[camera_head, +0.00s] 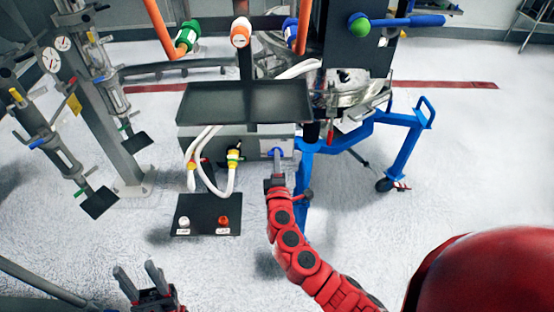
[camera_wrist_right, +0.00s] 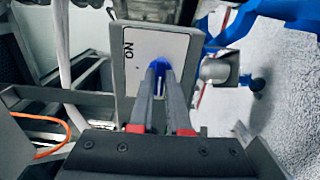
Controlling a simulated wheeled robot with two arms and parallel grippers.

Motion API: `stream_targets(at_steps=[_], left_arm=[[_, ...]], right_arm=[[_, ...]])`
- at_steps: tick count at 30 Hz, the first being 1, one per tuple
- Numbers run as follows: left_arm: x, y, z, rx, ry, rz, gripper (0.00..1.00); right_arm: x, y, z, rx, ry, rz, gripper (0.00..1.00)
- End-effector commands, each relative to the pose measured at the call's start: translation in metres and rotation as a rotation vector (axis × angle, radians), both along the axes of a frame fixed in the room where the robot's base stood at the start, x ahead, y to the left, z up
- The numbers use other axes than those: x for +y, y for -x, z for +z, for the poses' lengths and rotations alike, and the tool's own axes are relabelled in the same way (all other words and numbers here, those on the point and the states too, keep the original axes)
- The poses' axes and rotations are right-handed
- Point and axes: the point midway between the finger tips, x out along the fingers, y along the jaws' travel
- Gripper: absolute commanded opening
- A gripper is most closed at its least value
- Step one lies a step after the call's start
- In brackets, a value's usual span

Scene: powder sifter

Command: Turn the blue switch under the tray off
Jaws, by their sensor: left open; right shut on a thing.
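The dark tray (camera_head: 245,102) is in the middle of the head view. Below its front edge is a grey box (camera_head: 205,142) with the blue switch (camera_head: 276,152) on its front at the right. My right gripper (camera_head: 277,163) reaches up to the switch and is shut on it. In the right wrist view the fingers (camera_wrist_right: 166,75) close around the blue switch (camera_wrist_right: 158,66), partly hiding it. A pale plate (camera_wrist_right: 150,45) behind it carries the word ON, seen rotated. My left gripper (camera_head: 141,278) is open and empty at the lower left, away from the box.
White hoses (camera_head: 208,185) loop down from the box, left of my right gripper. A black panel (camera_head: 207,214) with a white and a red button lies below. A blue wheeled frame (camera_head: 400,150) stands at right. Metal stands with gauges (camera_head: 62,44) are at left.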

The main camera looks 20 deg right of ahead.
Motion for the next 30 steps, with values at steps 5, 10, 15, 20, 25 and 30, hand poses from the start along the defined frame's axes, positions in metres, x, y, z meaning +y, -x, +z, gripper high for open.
stream_targets(at_steps=[5,10,15,20,25,30], left_arm=[[0.000,0.000,0.000,0.000,0.000,0.000,0.50],[0.000,0.000,0.000,0.000,0.000,0.000,0.50],[0.000,0.000,0.000,0.000,0.000,0.000,0.50],[0.000,0.000,0.000,0.000,0.000,0.000,0.50],[0.000,0.000,-0.004,0.000,0.000,0.000,0.50],[0.000,0.000,-0.012,0.000,0.000,0.000,0.50]], right_arm=[[0.000,0.000,-0.003,0.005,-0.002,0.001,0.00],[0.000,0.000,-0.002,0.004,-0.002,0.001,0.36],[0.000,0.000,-0.001,0.003,-0.002,0.001,0.45],[0.000,0.000,-0.001,0.002,-0.002,0.001,0.45],[0.004,0.011,-0.002,0.000,-0.001,0.004,0.45],[0.013,0.041,-0.005,0.002,-0.002,0.007,0.45]])
